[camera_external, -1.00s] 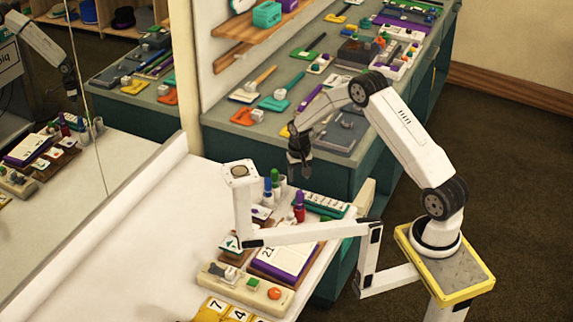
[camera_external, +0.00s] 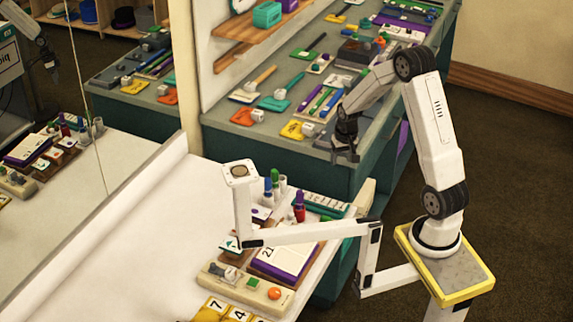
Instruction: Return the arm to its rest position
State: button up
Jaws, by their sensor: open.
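My gripper (camera_external: 345,150) hangs from my white and dark arm, pointing down with its jaws apart and nothing visible between them. It is in the air near the front edge of the grey-topped counter, above and behind the white table. The arm rises from a yellow-edged base plate at the right, with its elbow raised high and the forearm folded forward and down.
The white table (camera_external: 120,240) holds a beige panel with buttons (camera_external: 245,287), a calendar-like pad (camera_external: 285,258), markers (camera_external: 299,207) and yellow number cards (camera_external: 212,309). A white jointed bracket (camera_external: 310,233) reaches over it. Tools lie on the grey counter (camera_external: 240,139). A mirror stands at left.

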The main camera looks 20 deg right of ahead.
jog(key=s+d+r, duration=0.1)
jog(key=s+d, duration=0.3)
jog(key=s, duration=0.2)
jog(key=s+d+r+t, duration=0.1)
jog(key=s+d+r, duration=0.1)
jog(key=s, duration=0.5)
jog(key=shift+s+d+r, duration=0.15)
jog(key=shift+d+r, duration=0.15)
jog(key=shift+d, duration=0.55)
